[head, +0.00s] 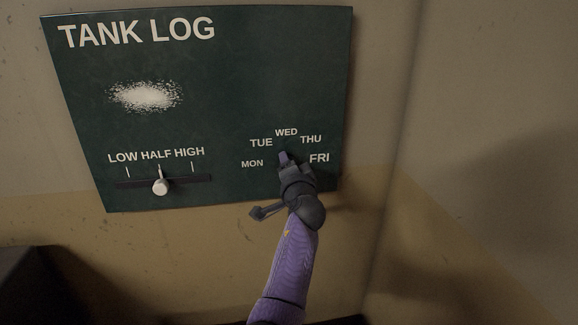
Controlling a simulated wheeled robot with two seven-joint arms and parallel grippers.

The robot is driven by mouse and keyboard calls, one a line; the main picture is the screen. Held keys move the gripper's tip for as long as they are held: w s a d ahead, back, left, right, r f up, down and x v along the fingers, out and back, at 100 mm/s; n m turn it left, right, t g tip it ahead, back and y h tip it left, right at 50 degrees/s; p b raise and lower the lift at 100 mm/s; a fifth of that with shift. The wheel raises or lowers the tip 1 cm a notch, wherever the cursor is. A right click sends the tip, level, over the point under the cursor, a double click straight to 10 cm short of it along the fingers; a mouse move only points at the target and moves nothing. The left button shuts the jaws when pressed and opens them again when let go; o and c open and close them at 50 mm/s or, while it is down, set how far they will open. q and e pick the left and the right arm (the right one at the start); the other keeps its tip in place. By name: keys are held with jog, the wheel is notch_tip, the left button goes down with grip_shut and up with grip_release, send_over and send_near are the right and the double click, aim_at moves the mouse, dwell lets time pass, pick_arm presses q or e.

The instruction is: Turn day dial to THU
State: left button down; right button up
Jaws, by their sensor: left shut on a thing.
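The dark green tank log board (250,90) hangs on the wall. Its day labels TUE, WED, THU, MON and FRI form an arc at the lower right, with THU (311,139) at the upper right of the arc. My left gripper (286,160) is at the centre of this arc, shut on the day dial. The dial is mostly hidden behind the gripper, so I cannot tell which day it points to. My right gripper is not in view.
A slider with a round white knob (160,187) sits near HALF on the LOW HALF HIGH scale at the board's lower left. A white speckled patch (146,96) is above it. A wall corner is to the right. A dark object (38,285) stands at the lower left.

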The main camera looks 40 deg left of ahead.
pick_arm(q)
jog(key=shift+f, duration=0.1)
jog(key=shift+c, duration=0.6)
grip_release()
jog(key=v, duration=1)
jog(key=shift+p, duration=0.4)
